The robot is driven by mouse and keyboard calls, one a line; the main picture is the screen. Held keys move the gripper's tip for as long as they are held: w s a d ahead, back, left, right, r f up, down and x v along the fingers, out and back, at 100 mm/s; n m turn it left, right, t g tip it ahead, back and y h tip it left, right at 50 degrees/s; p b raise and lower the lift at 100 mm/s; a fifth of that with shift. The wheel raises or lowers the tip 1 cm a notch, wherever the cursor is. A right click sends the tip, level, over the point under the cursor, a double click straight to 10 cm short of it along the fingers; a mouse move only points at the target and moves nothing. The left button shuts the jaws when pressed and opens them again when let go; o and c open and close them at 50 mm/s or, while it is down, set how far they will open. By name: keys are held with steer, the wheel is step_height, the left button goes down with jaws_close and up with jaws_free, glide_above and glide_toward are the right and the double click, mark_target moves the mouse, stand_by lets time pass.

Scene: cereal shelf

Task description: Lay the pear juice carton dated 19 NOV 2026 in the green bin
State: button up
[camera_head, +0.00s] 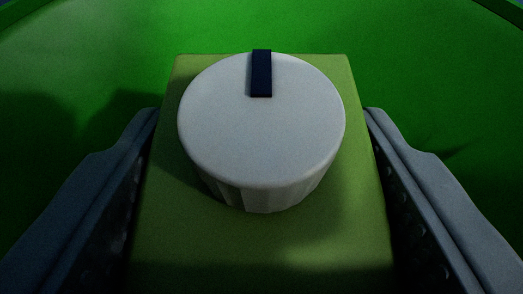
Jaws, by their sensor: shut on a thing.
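A yellow-green carton (260,235) with a large white ribbed cap (255,130) fills the middle of the view. The cap has a dark blue strip at its far edge. No date or label text shows on the visible face. My gripper (262,115) is shut on the carton, with one grey finger along its left side and one along its right. The green bin (430,50) surrounds the carton behind and to both sides. I cannot tell whether the carton touches the bin floor.
The bin's curved edge shows at the top left and top right corners. Green surface lies clear on both sides of the carton. Dark shadows fall on the bin at the left.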

steer(key=shift+s+f, duration=0.1)
steer(key=shift+f, duration=0.15)
steer(key=o, duration=1.7)
steer(key=shift+s+f, duration=0.1)
steer(key=shift+s+r, duration=0.1)
steer(key=shift+r, duration=0.5)
steer(key=v, duration=1.1)
steer(key=shift+s+r, duration=0.2)
steer(key=shift+r, duration=0.15)
steer(key=shift+r, duration=0.1)
